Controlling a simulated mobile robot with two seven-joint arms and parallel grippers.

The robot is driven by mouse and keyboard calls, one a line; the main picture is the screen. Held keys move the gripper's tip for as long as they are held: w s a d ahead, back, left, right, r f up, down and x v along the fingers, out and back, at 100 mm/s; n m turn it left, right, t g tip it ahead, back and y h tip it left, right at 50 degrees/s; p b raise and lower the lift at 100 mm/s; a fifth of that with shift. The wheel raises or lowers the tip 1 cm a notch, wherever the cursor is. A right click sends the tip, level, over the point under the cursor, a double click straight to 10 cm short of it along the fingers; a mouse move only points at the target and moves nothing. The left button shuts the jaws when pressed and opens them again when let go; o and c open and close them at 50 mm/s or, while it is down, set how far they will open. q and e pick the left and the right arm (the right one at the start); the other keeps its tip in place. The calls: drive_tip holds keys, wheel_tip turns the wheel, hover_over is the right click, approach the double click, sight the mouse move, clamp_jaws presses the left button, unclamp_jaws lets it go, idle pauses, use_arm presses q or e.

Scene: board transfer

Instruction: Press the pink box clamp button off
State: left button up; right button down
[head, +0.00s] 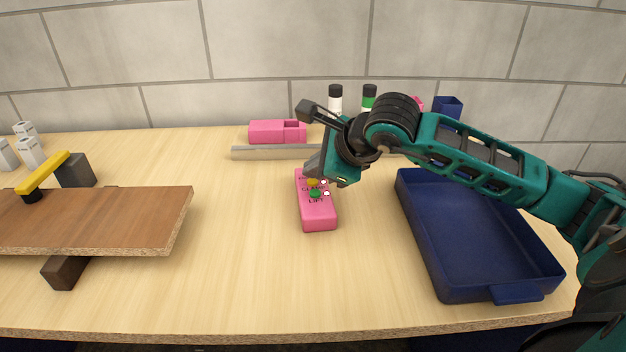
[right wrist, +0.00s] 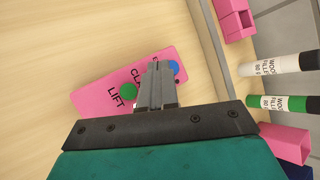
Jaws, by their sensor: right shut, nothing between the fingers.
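The pink button box (head: 318,215) lies on the table in the middle of the head view, with "CLAMP" and "LIFT" lettering. A yellow button (head: 312,182) is by the CLAMP label and a green button (head: 315,194) by LIFT. In the right wrist view the box (right wrist: 92,100) shows the green button (right wrist: 129,91) and a blue button (right wrist: 173,68); the yellow one is hidden behind my fingers. My right gripper (right wrist: 154,68) is shut and empty over the box's far half. I cannot tell whether it touches a button. My left gripper is not in view.
A brown board (head: 95,218) at left lies on a dark support, beside a yellow-armed clamp (head: 42,173). A blue tray (head: 425,255) stands at right. A pink open box (head: 272,132), a grey bar (head: 270,153) and two bottles are behind. The table's front middle is clear.

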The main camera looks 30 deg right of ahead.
sight(316, 183)
drive_tip(key=shift+f+b, duration=0.3)
drive_tip(key=shift+b, duration=0.1)
drive_tip(key=shift+r, duration=0.1)
idle(0.3)
drive_tip(key=shift+r+p, duration=0.4)
drive_tip(key=shift+r, duration=0.4)
wheel_tip(316, 183, up, 6)
drive_tip(key=p, duration=0.3)
drive_tip(key=shift+p, duration=0.35)
drive_tip(key=shift+s, duration=0.1)
